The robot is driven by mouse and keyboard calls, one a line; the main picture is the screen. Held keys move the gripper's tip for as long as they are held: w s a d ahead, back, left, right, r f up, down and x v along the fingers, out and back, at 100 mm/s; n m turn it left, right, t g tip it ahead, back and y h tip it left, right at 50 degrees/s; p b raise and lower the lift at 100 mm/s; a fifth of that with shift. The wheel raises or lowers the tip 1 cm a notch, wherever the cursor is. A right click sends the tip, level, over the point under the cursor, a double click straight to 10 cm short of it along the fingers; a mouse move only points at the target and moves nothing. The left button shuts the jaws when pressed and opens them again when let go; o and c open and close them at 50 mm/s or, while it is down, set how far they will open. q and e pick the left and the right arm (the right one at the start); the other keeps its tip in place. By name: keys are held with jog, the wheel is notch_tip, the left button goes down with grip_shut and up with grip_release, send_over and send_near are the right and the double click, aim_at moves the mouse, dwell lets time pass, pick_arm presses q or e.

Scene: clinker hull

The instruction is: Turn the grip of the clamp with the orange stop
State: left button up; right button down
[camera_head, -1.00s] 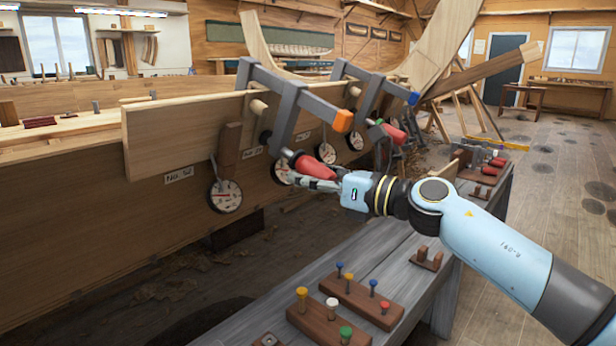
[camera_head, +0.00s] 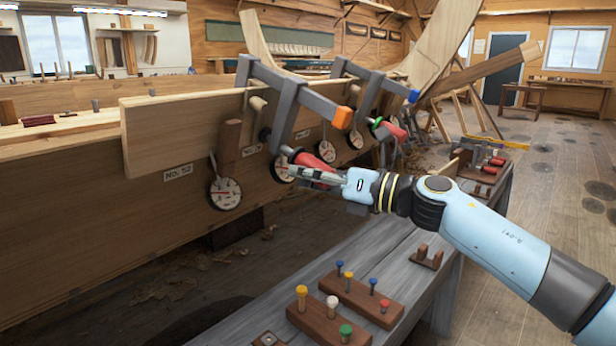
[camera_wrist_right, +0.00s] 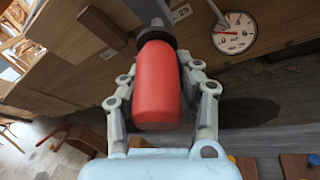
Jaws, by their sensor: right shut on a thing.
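The clamp with the orange stop (camera_head: 342,118) is a grey frame hooked over the plank on the hull. Its red grip (camera_head: 312,161) points down toward my right arm. My right gripper (camera_head: 318,176) is shut on this grip. In the right wrist view the red grip (camera_wrist_right: 158,84) lies between the two fingers of the gripper (camera_wrist_right: 160,100), with the dark spindle above it. In the head view the fingers partly cover the grip. My left gripper is not in view.
A second clamp with a blue stop (camera_head: 414,96) stands behind, to the right. A round dial (camera_head: 225,194) hangs on the hull at left. A grey bench (camera_head: 385,262) below bears wooden blocks with coloured pegs (camera_head: 331,303). Open floor lies at right.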

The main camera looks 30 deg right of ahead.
jog(key=shift+a+m+y, duration=0.15)
jog(key=shift+m+y, duration=0.55)
jog(key=shift+m, duration=0.2)
jog(key=shift+s+a+r+m+g+y+b, duration=0.15)
jog(key=shift+m+y+b, duration=0.1)
jog(key=shift+m+y, duration=0.3)
jog(key=shift+d+r+m+g+y+b, duration=0.1)
jog(key=shift+m+g+y+b, duration=0.2)
jog(key=shift+m, duration=0.35)
jog(key=m, duration=0.1)
jog(key=m+y, duration=0.2)
jog(key=shift+s+a+r+t, duration=0.1)
jog(key=shift+s+r+t, duration=0.05)
jog(key=shift+r+t, duration=0.1)
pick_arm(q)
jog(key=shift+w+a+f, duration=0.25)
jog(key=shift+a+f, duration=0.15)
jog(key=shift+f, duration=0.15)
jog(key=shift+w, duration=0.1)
pick_arm(e)
jog(key=shift+m, duration=0.3)
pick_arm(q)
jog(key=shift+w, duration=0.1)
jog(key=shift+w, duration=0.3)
